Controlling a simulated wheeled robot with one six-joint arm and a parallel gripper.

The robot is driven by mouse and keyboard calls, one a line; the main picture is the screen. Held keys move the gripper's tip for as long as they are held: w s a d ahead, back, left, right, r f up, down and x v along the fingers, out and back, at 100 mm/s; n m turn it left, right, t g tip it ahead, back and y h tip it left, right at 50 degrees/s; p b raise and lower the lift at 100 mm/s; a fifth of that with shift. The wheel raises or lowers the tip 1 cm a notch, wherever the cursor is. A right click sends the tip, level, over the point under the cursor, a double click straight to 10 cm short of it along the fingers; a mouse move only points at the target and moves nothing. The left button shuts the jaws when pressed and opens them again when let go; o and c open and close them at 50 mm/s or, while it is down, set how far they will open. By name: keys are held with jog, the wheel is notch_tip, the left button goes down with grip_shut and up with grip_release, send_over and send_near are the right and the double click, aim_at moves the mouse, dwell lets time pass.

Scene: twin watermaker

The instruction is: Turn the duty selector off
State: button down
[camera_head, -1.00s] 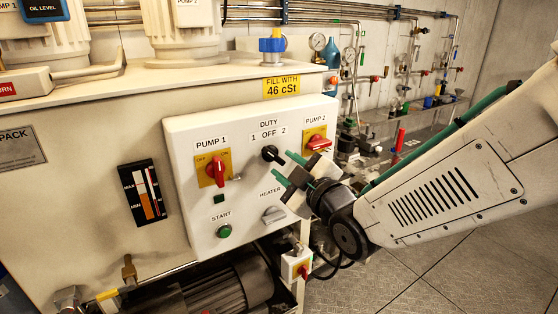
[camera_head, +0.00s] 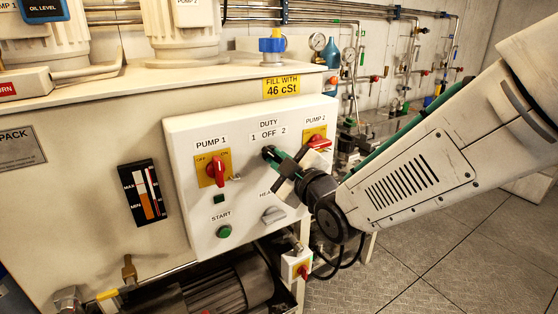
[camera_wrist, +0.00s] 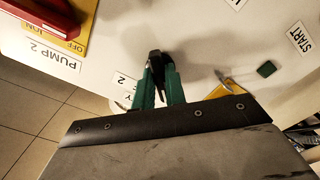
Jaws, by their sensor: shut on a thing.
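The duty selector (camera_head: 267,152) is a black knob under the DUTY label with marks 1, OFF and 2 on the white control panel (camera_head: 183,140). My gripper (camera_head: 274,158) is at the knob, its green fingers shut on it. In the wrist view the duty selector (camera_wrist: 154,62) shows as a dark shape between the green fingertips of my gripper (camera_wrist: 155,75). The fingers cover most of the knob, so which mark it points to cannot be read clearly.
The red PUMP 1 switch (camera_head: 217,171) is left of my gripper, and the red PUMP 2 switch (camera_head: 319,142) is close on the right. The grey heater knob (camera_head: 273,215) and green start button (camera_head: 224,231) are below. Open floor (camera_head: 420,255) lies right of the panel.

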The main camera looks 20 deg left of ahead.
jog(key=shift+m, duration=0.3)
jog(key=m, duration=0.3)
jog(key=shift+m, duration=0.3)
jog(key=m, duration=0.4)
jog(key=shift+m, duration=0.4)
jog(key=c, duration=1.4)
grip_release()
jog(key=shift+c, duration=0.2)
jog(key=v, duration=0.8)
